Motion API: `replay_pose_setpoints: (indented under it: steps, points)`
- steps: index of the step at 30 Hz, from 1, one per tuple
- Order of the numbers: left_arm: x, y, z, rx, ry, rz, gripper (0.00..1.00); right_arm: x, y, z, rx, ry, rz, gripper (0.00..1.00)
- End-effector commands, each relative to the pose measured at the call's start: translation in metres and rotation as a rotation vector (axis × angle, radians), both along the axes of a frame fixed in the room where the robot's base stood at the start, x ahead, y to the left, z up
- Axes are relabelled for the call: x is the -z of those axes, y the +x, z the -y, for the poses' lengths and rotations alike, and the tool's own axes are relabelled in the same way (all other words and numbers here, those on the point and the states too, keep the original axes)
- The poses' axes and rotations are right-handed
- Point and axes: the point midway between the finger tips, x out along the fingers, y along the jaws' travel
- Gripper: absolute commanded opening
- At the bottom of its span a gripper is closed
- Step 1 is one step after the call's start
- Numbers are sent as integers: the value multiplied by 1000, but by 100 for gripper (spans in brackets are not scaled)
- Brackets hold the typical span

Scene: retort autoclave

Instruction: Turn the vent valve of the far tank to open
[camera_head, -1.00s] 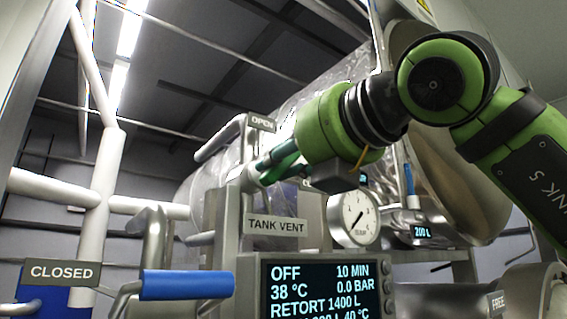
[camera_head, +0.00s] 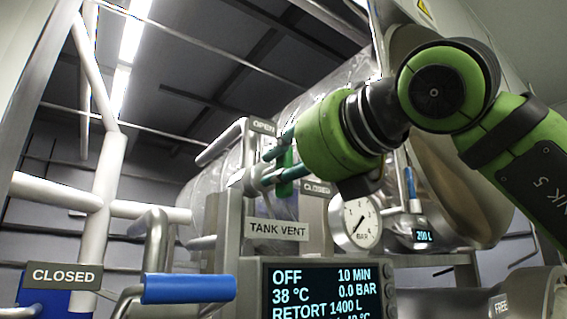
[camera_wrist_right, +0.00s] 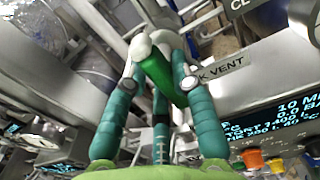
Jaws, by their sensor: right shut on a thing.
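The vent valve's green handle (camera_head: 285,186) stands about upright in the head view, between the OPEN plate (camera_head: 263,126) and the CLOSED plate (camera_head: 317,188). It is above the TANK VENT label (camera_head: 277,229). My right gripper (camera_head: 262,167) reaches in from the right and is shut on the green handle. In the right wrist view, the green handle (camera_wrist_right: 163,72) lies between the teal fingers of the right gripper (camera_wrist_right: 161,62). The green housing of my arm partly covers the valve's right side. My left gripper is not in view.
A blue-handled lever (camera_head: 188,288) stands at the front left beside another CLOSED plate (camera_head: 63,276). A control display (camera_head: 325,290) is below the valve. A pressure gauge (camera_head: 357,222) is just right of it. White pipes (camera_head: 105,180) run at the left.

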Motion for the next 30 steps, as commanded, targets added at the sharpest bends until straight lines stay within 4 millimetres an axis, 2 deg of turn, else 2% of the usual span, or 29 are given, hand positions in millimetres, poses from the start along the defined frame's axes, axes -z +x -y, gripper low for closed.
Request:
replay_pose_setpoints:
  steps: [17, 18, 19, 30]
  points:
    - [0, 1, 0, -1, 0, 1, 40, -2, 0, 1, 1, -22, 23, 0]
    - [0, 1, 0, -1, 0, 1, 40, -2, 0, 1, 2, -22, 23, 41]
    - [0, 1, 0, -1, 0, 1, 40, -2, 0, 1, 2, -22, 23, 49]
    - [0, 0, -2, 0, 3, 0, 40, -1, -2, 2, 1, -21, 19, 49]
